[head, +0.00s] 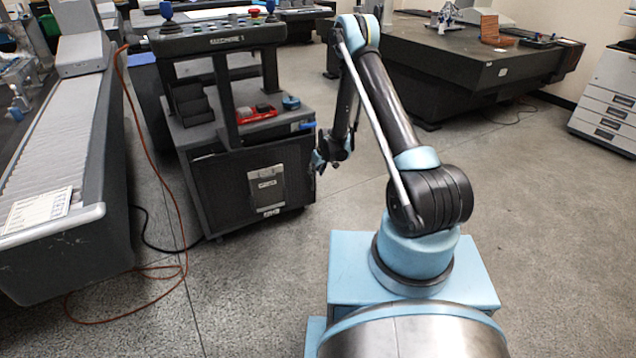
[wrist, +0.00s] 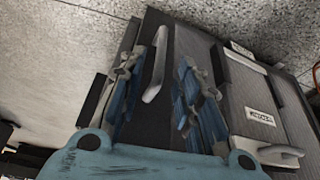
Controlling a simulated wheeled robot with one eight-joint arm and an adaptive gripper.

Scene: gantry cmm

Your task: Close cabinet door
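The dark cabinet (head: 225,185) stands left of my arm in the head view, under a control desk. Its front carries a grey plate (head: 267,188) and a small label. In the wrist view the cabinet (wrist: 220,75) is tilted, with a dark panel bearing a long light-grey handle (wrist: 156,65). My gripper (head: 328,152) is just right of the cabinet in the head view. In the wrist view my gripper (wrist: 160,95) is open, its two blue-grey fingers apart on either side of the handle in the picture. Contact with the handle and how far the door stands open cannot be told.
A long grey roller bench (head: 60,160) stands at the left, with an orange cable (head: 160,170) on the floor beside it. A dark table (head: 460,70) stands at the back right, and grey drawers (head: 605,105) at the far right.

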